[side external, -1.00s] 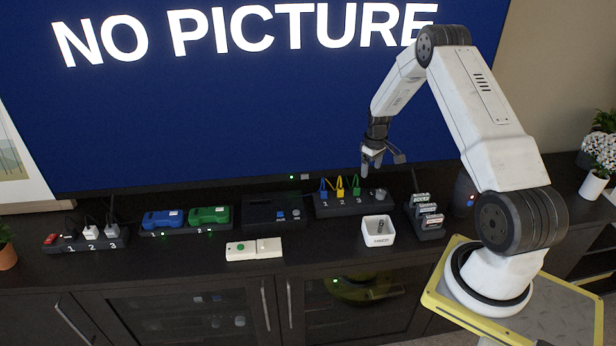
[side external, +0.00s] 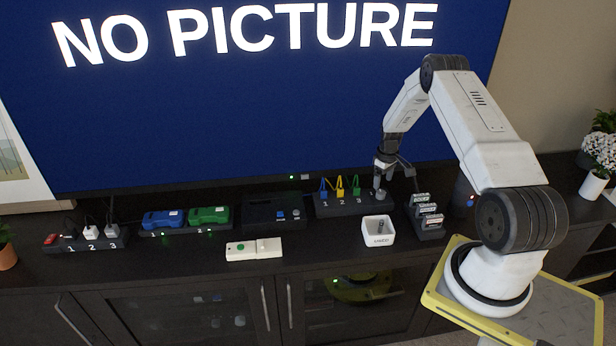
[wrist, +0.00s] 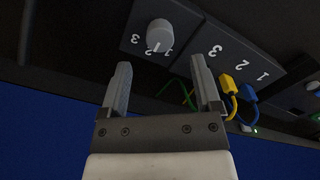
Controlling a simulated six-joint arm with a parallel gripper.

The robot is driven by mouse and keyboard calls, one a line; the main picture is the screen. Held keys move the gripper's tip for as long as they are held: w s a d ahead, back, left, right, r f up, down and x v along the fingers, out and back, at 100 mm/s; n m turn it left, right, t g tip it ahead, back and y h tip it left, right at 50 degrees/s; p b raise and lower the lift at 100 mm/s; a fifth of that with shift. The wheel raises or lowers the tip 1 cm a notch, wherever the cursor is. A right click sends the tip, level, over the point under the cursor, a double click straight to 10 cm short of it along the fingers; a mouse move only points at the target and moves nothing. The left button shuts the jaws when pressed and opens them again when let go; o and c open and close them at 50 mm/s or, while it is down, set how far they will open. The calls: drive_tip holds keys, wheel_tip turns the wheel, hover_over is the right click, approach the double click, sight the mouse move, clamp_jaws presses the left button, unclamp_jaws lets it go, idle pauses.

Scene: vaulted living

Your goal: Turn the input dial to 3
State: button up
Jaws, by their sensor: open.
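The input dial is a round grey knob (side external: 379,194) at the right end of a black switch box (side external: 338,207). In the wrist view the knob (wrist: 159,35) stands on a dark panel with white digits around it. A 3 shows to its left; I cannot tell which digit it points to. My gripper (side external: 388,176) hangs just above the knob. In the wrist view my gripper (wrist: 162,75) is open and empty, its two fingers either side of the line to the knob and apart from it.
Blue (side external: 324,186), yellow (side external: 340,185) and green (side external: 356,186) cables rise from numbered ports left of the knob. A white bin (side external: 378,238) stands in front and a battery rack (side external: 413,227) to the right. The TV screen (side external: 230,110) is close behind.

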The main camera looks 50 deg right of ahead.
sight(381, 192)
drive_tip(key=shift+f, duration=2.45)
clamp_jaws()
